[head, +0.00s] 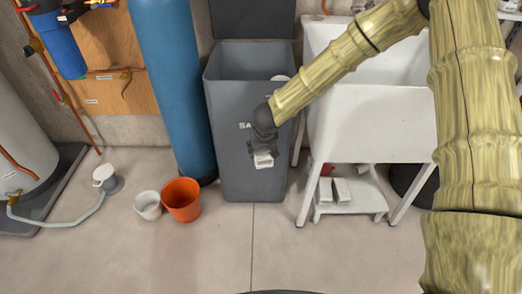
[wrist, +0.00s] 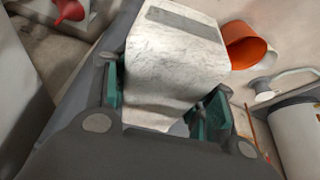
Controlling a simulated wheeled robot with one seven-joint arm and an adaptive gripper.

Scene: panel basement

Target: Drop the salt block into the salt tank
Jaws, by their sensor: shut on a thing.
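The salt tank (head: 245,115) is a tall grey bin with lettering on its front. Its top is open and its dark lid (head: 252,18) stands up behind. My gripper (head: 262,152) is in front of the tank's front wall, well below the rim in the head view. It is shut on a white salt block (head: 264,161). In the wrist view the block (wrist: 175,55) is pale and veined with a grey band, held between the green pads of my gripper (wrist: 160,100). A small white round thing (head: 280,78) shows inside the tank's opening at the right.
A white sink (head: 370,120) stands right of the tank, with white blocks (head: 341,190) on its low shelf. A tall blue cylinder (head: 172,85) stands close on the left. An orange bucket (head: 182,200) and a white bucket (head: 147,205) are on the floor. The front floor is clear.

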